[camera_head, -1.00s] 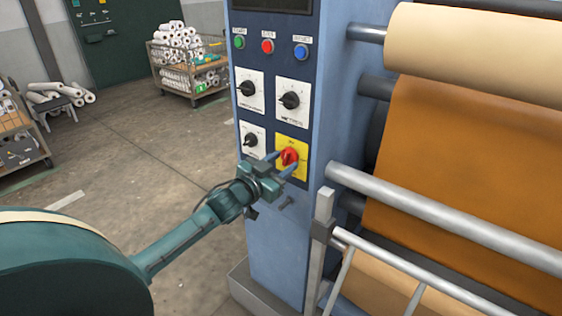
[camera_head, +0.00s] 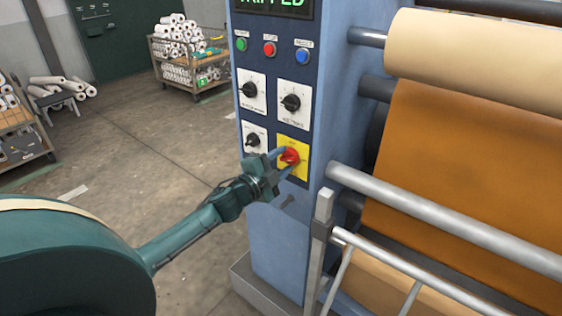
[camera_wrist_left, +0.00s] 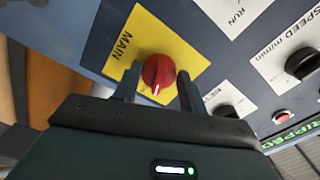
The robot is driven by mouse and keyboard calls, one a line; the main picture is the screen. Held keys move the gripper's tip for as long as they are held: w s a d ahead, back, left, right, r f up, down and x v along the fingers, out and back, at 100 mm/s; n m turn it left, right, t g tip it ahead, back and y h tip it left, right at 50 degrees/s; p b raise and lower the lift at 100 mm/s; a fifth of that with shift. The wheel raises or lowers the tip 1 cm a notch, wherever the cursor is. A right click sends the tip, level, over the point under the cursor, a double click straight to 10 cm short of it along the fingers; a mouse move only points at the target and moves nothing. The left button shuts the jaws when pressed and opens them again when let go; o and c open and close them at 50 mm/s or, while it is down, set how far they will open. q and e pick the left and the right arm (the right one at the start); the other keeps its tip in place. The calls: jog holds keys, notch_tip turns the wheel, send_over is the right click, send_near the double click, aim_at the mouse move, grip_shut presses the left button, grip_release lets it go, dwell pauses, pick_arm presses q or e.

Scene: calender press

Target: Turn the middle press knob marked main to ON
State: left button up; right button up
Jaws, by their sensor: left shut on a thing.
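The red main knob (camera_head: 291,156) sits on a yellow plate (camera_head: 298,144) at the lower right of the press panel. In the left wrist view, the red knob (camera_wrist_left: 158,72) shows beside the word MAIN on the yellow plate (camera_wrist_left: 131,35). A white mark on the knob points toward my gripper in that view. My left gripper (camera_head: 282,162) reaches in from the lower left and is shut on the knob, one finger on each side. Its two fingers also show in the left wrist view (camera_wrist_left: 156,86). The plate's ON and OFF marks cannot be read. My right gripper is not in view.
Other black knobs on white plates (camera_head: 291,100) sit close above and left. Green, red and blue buttons (camera_head: 270,48) are higher. A display (camera_head: 272,4) reads TRIPPED in green. Metal rails (camera_head: 430,215) and rollers are close on the right.

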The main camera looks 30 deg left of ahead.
pick_arm(q)
jog(key=m, duration=0.3)
jog(key=shift+r+m, duration=0.1)
jog(key=shift+m, duration=0.7)
jog(key=o, duration=1)
jog(key=shift+c, duration=0.2)
jog(key=shift+s, duration=0.1)
